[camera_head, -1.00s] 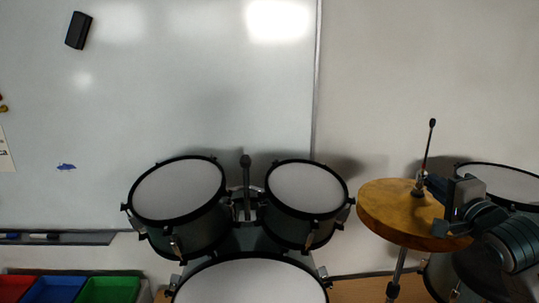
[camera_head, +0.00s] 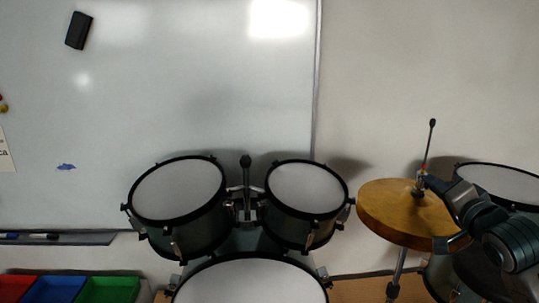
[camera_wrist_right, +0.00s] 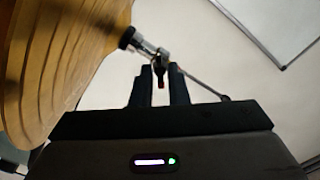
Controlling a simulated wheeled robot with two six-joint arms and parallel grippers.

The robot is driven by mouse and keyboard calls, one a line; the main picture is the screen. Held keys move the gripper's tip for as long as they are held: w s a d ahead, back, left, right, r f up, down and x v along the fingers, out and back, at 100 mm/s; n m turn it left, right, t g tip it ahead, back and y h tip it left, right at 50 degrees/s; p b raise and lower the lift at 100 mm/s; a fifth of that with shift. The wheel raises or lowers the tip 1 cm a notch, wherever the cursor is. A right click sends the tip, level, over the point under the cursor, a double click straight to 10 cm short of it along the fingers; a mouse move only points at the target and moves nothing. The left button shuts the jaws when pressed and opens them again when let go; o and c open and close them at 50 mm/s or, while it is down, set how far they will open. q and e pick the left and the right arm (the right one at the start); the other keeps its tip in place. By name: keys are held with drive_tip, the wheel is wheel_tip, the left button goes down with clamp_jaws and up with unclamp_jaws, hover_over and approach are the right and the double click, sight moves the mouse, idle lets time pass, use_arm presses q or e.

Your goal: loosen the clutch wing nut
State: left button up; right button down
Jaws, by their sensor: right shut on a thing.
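The hi-hat cymbals (camera_head: 395,215) sit on a stand at the right, with a thin rod (camera_head: 429,145) rising above them. The silver clutch (camera_head: 418,187) is on the rod just above the top cymbal; it also shows in the right wrist view (camera_wrist_right: 143,44). My right gripper (camera_wrist_right: 161,82) is shut on the clutch wing nut (camera_wrist_right: 159,70), a small dark piece with a red spot between the fingertips. In the head view my right gripper (camera_head: 430,182) reaches the clutch from the right. The fingers hide part of the nut. My left gripper is not in view.
Two rack toms (camera_head: 178,190) (camera_head: 306,190) and a bass drum (camera_head: 250,283) stand left of the hi-hat. Another drum (camera_head: 503,184) is behind my right arm. A whiteboard (camera_head: 200,80) and coloured bins (camera_head: 107,290) are at the left.

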drive_tip(key=n, duration=0.4)
drive_tip(key=shift+n, duration=1.1)
drive_tip(key=c, duration=1.8)
unclamp_jaws()
drive_tip(key=shift+n, duration=0.3)
drive_tip(key=o, duration=0.4)
drive_tip(key=shift+c, duration=0.2)
drive_tip(key=s+b, duration=0.2)
drive_tip(key=s, duration=0.3)
drive_tip(key=shift+d+f+b, duration=0.15)
drive_tip(key=shift+d+b, duration=0.1)
drive_tip(key=shift+b, duration=0.15)
drive_tip(key=shift+s, duration=0.5)
